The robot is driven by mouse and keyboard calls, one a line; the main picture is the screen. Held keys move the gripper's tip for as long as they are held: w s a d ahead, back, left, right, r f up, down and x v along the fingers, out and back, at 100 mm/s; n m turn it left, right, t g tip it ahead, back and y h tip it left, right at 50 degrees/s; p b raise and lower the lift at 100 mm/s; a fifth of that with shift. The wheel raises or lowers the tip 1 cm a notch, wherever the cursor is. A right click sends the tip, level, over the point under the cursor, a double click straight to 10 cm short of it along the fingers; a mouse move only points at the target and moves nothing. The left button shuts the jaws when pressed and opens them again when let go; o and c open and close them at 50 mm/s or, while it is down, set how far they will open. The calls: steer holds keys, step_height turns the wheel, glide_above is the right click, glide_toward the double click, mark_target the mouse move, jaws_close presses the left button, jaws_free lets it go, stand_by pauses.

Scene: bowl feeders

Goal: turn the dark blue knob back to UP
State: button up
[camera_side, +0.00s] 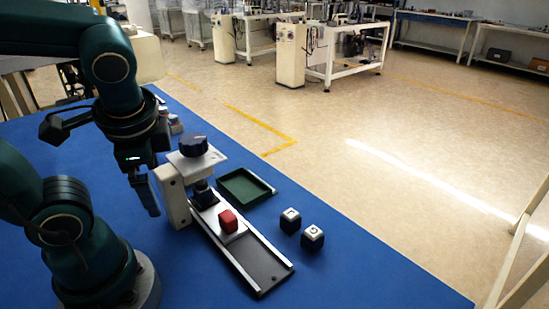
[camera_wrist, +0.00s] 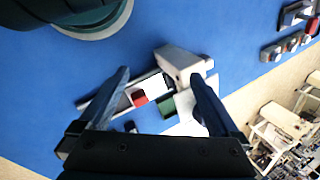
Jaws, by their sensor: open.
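The dark blue knob (camera_side: 193,143) sits on the flat grey top of a white fixture (camera_side: 174,196). Its pointing direction cannot be told. In the wrist view the white fixture (camera_wrist: 182,62) shows between and beyond the fingers, and I cannot make out the knob. My gripper (camera_side: 148,205) points down just left of the fixture, apart from the knob. In the wrist view its two fingers (camera_wrist: 158,75) are spread wide with nothing held between them.
A rail track (camera_side: 262,262) with a red block (camera_side: 228,221) runs forward from the fixture. A green tray (camera_side: 244,187) and two black-and-white cubes (camera_side: 290,220) (camera_side: 312,238) lie to its right. Small red-topped controls (camera_wrist: 293,43) stand beyond. The blue table's front right is clear.

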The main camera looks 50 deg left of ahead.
steer(key=w+d+r+n+t+h, duration=0.1)
steer(key=w+d+n+t+h, duration=0.2)
steer(key=d, duration=0.4)
steer(key=shift+d+r+t+h, duration=0.15)
steer(key=shift+r+t+h, duration=0.15)
steer(key=shift+t+h, duration=0.25)
